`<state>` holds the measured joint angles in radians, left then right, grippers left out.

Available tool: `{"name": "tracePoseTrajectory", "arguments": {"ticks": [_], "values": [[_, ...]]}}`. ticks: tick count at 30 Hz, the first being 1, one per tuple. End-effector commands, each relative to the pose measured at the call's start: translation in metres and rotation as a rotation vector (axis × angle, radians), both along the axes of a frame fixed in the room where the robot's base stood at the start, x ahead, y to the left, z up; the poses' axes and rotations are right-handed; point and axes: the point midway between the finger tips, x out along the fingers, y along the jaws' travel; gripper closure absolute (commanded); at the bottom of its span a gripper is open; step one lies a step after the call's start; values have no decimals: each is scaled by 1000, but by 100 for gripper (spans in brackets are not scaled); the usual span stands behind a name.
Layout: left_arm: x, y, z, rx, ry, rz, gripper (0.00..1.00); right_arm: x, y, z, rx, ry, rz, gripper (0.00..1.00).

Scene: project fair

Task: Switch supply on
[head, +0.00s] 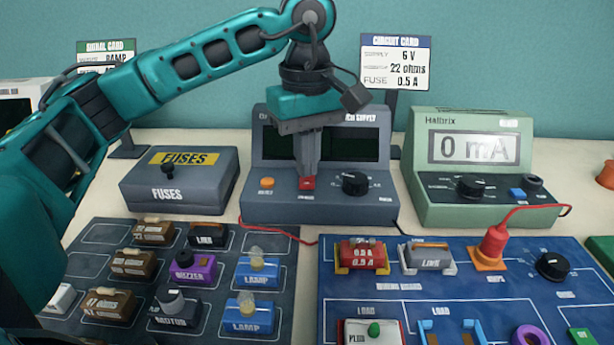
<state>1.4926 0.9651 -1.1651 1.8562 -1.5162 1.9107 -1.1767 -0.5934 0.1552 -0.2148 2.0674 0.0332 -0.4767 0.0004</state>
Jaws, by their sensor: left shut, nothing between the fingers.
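The bench supply (270,208) is a grey-blue box at the back middle with a dark, blank display, an orange button at its left, a red switch (308,184) in the middle and a black knob (355,183) at its right. My left gripper (307,178) points straight down in front of the supply, fingers shut and empty. Its tips are at the red switch and hide part of it; they look to be touching it, but I cannot be certain. The gripper also covers part of the display and label. My right gripper is not in view.
A green meter (430,195) reading 0 mA stands right of the supply, and a fuses box (180,190) stands left. In front lie a dark parts tray (100,236) and a blue circuit board (490,300) with a red plug (492,243). A circuit card (395,62) stands behind.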

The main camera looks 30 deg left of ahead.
Motion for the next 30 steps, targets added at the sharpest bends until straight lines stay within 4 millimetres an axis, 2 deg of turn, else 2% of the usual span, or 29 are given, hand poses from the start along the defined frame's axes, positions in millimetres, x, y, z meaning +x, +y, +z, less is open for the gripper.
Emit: {"name": "tracePoseTrajectory", "arguments": {"ticks": [30], "values": [[0, 0, -16, 0, 0, 0, 100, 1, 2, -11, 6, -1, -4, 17]]}}
